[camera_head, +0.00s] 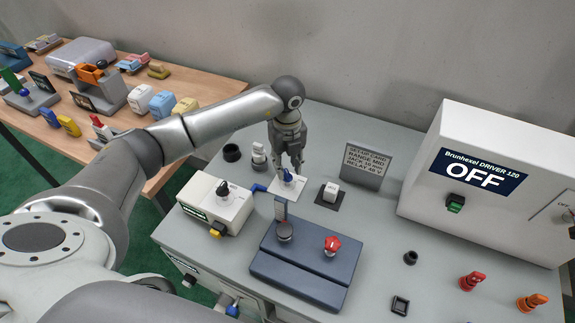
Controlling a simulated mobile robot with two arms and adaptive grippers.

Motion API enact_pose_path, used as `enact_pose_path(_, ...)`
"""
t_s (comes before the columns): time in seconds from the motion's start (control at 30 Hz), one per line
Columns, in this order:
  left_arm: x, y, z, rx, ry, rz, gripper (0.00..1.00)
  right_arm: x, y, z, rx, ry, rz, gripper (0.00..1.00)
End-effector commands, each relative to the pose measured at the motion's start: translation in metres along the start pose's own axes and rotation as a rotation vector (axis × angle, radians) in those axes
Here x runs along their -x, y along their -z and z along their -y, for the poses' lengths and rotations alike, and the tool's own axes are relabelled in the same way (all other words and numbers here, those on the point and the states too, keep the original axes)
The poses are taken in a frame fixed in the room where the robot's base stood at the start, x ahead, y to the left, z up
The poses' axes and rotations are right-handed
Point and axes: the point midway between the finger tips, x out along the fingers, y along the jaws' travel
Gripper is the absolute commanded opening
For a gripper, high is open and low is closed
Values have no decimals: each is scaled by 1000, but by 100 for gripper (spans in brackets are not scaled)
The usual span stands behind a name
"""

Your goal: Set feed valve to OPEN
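A blue-and-dark knob (287,176) on a white plate (289,191) stands on the grey machine top, with a blue stub (259,188) at its left. It looks like the feed valve, but I cannot read a label on it. My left gripper (290,163) points down right above this knob. Its fingers look apart, with the tips at or just over the knob; I cannot tell whether they touch it. The fingers partly hide the knob, and its setting is not readable. My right gripper is not in view.
Close by are a white box with a dark knob (222,190), a blue-grey block (300,268) with a lever and red knob (332,245), a white button (331,192) and a text sign (366,165). A large driver box (490,213) reading OFF stands right. A cluttered wooden table (215,88) is left.

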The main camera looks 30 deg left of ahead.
Motion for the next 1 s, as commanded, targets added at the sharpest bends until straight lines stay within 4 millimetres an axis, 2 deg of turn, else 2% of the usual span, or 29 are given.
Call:
enact_pose_path(0.2, -21, 0, 0, 0, 0, -1, 32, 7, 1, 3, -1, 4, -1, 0)
enact_pose_path(0.5, -25, 0, 0, -1, 1, -1, 32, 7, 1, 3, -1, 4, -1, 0)
enact_pose_path(0.57, -24, 0, 0, -1, 1, -1, 27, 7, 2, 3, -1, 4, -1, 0)
enact_pose_path(0.77, -24, 0, 0, -1, 1, -1, 1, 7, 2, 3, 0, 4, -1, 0)
enact_pose_path(1.0, -24, 0, 1, -4, 2, -1, 0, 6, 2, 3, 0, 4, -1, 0)
